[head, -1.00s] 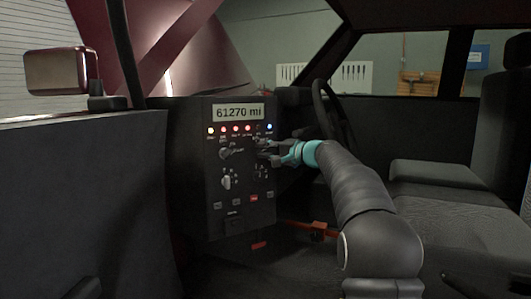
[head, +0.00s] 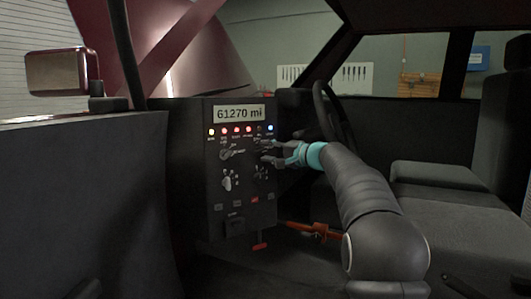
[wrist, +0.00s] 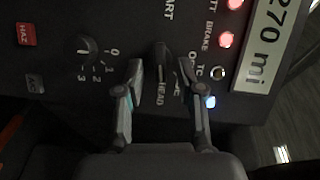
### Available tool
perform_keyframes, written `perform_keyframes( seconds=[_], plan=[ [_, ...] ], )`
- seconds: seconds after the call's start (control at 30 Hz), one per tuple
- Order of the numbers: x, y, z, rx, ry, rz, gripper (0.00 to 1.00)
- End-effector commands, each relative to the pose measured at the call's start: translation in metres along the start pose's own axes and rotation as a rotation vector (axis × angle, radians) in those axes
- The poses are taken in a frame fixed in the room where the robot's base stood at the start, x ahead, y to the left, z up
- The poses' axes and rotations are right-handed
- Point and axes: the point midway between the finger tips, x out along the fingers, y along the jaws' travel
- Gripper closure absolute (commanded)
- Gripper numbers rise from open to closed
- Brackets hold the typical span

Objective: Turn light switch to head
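The light switch is a dark rotary knob (wrist: 160,54) on the black dash panel, with a HEAD label beside it, in the wrist view. More labels near it are partly hidden. My gripper (wrist: 160,70) is open, one finger on each side of the knob. I cannot tell whether the fingers touch it, nor which label its pointer faces. In the head view my gripper (head: 270,152) is at the upper right of the panel (head: 212,190) and hides the switch.
A mileage display (head: 239,113) and a row of indicator lights (head: 236,130) are above; the blue light is lit. Another knob (wrist: 87,48) with numbers and a red HAZ button (wrist: 26,34) are close by. The steering wheel (head: 330,108) is behind my arm; seats are at the right.

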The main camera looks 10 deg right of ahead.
Motion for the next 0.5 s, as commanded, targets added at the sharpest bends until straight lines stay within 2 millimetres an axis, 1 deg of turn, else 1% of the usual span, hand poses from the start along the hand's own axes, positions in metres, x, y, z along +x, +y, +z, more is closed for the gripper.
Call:
perform_keyframes(
  seconds=[0.3,0.4,0.5],
  plan=[
    [-0.062,-0.001,0.0,0.0,0.004,0.0,0.62],
    [-0.079,-0.001,0.001,0.0,0.003,-0.001,0.62],
    [-0.092,-0.001,0.001,0.0,0.001,-0.001,0.62]
  ],
)
